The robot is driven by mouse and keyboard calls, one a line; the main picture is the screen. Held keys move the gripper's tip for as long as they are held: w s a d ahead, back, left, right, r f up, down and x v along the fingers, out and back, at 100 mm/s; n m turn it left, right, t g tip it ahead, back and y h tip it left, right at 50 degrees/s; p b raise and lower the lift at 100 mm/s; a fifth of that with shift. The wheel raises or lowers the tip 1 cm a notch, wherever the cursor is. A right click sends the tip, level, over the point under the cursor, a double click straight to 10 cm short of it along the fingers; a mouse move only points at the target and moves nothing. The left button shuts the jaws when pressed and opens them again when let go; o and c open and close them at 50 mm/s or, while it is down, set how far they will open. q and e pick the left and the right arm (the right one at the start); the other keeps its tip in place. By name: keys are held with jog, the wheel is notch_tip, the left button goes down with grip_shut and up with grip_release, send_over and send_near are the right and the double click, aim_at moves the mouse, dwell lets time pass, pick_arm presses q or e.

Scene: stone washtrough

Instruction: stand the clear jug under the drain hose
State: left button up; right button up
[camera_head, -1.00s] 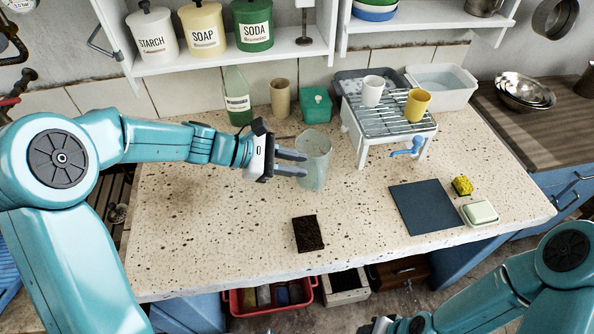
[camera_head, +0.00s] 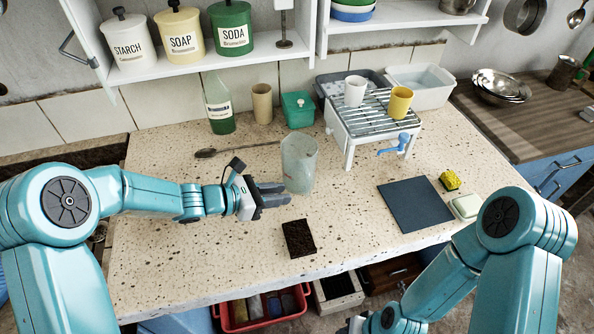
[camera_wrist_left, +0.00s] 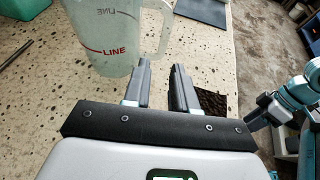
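The clear jug (camera_head: 299,163) stands upright on the speckled stone top, left of the wire rack. It also shows in the left wrist view (camera_wrist_left: 112,35), with a red LINE mark and its handle on the right. The blue drain hose (camera_head: 395,146) hangs at the rack's front. My right gripper (camera_head: 354,325) is mostly cut off at the bottom edge.
The wire rack (camera_head: 366,119) holds a white cup (camera_head: 355,91) and a yellow cup (camera_head: 399,101). A dark block (camera_head: 299,238), a blue-grey mat (camera_head: 415,204), a yellow sponge (camera_head: 450,180) and a soap dish (camera_head: 466,206) lie in front. A spoon (camera_head: 235,149) lies behind my left arm.

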aim_at(306, 192)
pick_arm(q)
jog(key=x, duration=0.5)
jog(key=shift+s+d+r, duration=0.15)
jog(key=shift+s+d, duration=0.05)
jog(key=shift+d, duration=0.1)
jog(key=shift+w+d, duration=0.2)
jog(key=shift+w, duration=0.1)
jog(key=p+x, duration=0.1)
jog(key=x, duration=0.4)
jog(key=shift+s, duration=0.1)
jog(key=shift+a, duration=0.3)
jog(key=shift+d, duration=0.1)
grip_shut()
